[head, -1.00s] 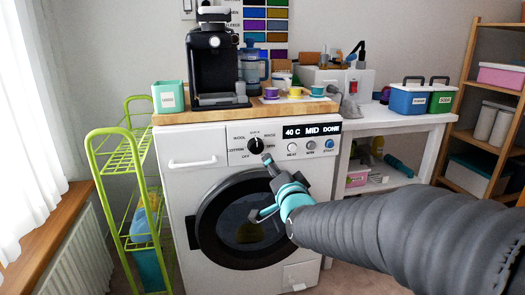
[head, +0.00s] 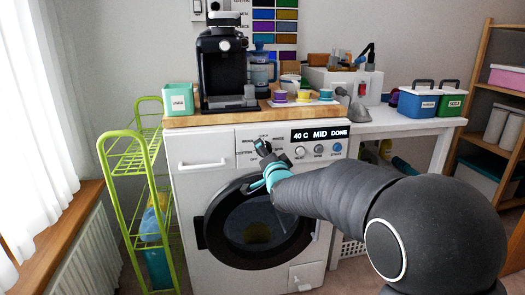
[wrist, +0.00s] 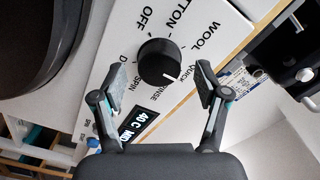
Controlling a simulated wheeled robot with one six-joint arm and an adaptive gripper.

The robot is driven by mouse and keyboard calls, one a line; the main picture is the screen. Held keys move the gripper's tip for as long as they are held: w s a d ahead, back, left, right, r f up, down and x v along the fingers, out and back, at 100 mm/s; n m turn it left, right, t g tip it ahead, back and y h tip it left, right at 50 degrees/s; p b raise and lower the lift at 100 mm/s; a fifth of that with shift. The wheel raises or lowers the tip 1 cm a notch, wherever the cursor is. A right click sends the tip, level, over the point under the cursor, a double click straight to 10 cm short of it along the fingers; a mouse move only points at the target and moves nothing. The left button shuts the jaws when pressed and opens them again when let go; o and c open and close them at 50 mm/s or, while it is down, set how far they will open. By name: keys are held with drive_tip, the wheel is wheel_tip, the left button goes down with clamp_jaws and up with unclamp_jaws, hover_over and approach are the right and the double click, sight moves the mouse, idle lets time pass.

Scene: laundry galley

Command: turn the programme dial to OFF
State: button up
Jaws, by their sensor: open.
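The programme dial (wrist: 158,62) is a round black knob on the white washer panel. In the wrist view its white mark points to the lower right, between QUICK and RINSE; the OFF label (wrist: 147,18) is at the top. My gripper (wrist: 160,82) is open and empty, one fingertip towards each side of the dial. The tips show no contact with it; the depth gap is hard to judge. In the head view my gripper (head: 263,150) is in front of the dial and hides most of it. The washing machine (head: 205,187) has its round door shut.
A display (head: 320,134) and small buttons (head: 318,150) sit right of the dial. A wooden board above carries a coffee machine (head: 222,65), a green container (head: 179,100) and several cups. A green rack (head: 125,150) stands left, a white table (head: 400,122) right.

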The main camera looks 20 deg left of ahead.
drive_tip(key=shift+w+a, duration=0.25)
drive_tip(key=shift+w, duration=0.2)
